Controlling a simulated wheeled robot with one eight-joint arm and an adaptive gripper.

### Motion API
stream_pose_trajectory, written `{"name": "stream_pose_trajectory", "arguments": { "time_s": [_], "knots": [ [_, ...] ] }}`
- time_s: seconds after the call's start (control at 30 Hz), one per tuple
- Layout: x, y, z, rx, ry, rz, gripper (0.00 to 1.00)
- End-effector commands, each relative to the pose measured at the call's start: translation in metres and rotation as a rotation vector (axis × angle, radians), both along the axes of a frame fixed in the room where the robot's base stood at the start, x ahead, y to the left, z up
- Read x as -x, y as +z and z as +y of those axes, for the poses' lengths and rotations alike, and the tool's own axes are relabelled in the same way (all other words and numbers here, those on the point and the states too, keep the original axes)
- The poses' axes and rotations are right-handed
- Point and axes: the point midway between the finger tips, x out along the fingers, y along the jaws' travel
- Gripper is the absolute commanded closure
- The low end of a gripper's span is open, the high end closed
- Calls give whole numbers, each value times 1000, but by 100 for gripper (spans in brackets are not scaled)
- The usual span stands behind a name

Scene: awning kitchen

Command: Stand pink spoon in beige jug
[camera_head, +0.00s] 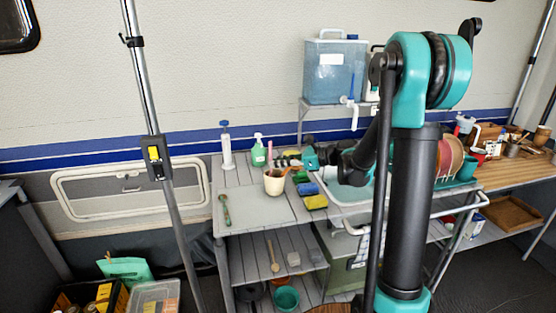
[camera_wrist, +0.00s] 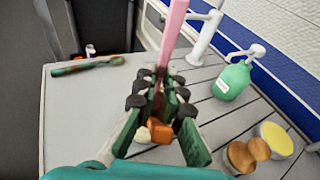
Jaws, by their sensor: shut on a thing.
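My gripper (camera_wrist: 160,88) is shut on the pink spoon (camera_wrist: 174,30), whose pink handle rises between the fingers in the wrist view. The lower end of the spoon is hidden by the fingers. In the head view my gripper (camera_head: 286,160) reaches left over the counter, just above and behind the beige jug (camera_head: 273,187). The jug stands upright on the counter with something brown showing at its mouth. In the wrist view, orange and cream shapes show below the fingers; I cannot tell whether they belong to the jug.
A green pump bottle (camera_head: 258,152) and a white pump dispenser (camera_head: 226,146) stand behind the jug. A green-and-brown spoon (camera_head: 225,210) lies at the counter's left. Blue and yellow sponges (camera_head: 314,202) lie right of the jug. The counter's front left is mostly clear.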

Motion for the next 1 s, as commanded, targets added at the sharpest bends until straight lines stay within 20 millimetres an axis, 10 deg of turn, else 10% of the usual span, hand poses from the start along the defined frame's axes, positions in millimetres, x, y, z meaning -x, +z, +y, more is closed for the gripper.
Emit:
{"name": "stream_pose_trajectory", "arguments": {
  "time_s": [0.37, 0.57, 1.0],
  "knots": [
    [0, -2, 0, 0, 0, 0, 100],
    [0, -2, 0, 0, 0, 0, 67],
    [2, 1, -12, 0, -3, 0, 67]
  ]
}}
